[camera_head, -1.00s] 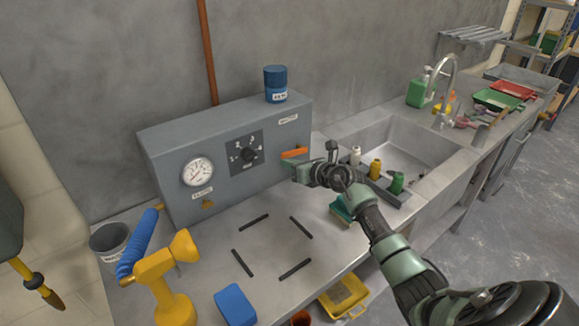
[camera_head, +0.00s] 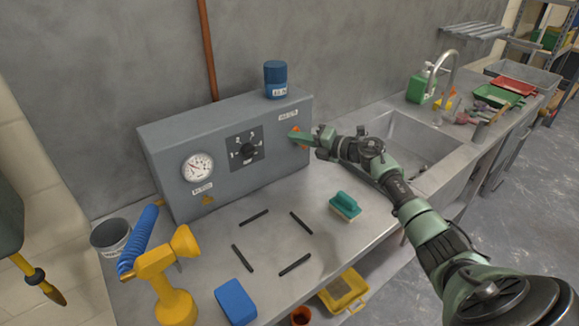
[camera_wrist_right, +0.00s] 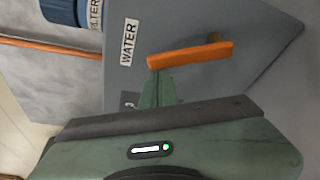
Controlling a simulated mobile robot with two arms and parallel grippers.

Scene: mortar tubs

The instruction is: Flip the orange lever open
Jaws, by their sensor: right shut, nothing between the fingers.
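The orange lever (camera_head: 295,129) is on the front of the grey control box (camera_head: 225,165), below a label that reads WATER in the right wrist view. The lever (camera_wrist_right: 195,53) stands roughly upright on the panel. In the head view my right gripper hides much of it. My right gripper (camera_head: 312,138) is shut and empty, in front of the lever. In the wrist view its green fingertips (camera_wrist_right: 157,87) are close to the lever's upper end; I cannot tell if they touch.
A blue canister (camera_head: 275,80) stands on the box. A gauge (camera_head: 198,167) and dial (camera_head: 246,149) are on its front. A sponge float (camera_head: 345,206), blue block (camera_head: 235,303) and yellow tool (camera_head: 170,275) stand on the counter. The sink (camera_head: 420,140) is right.

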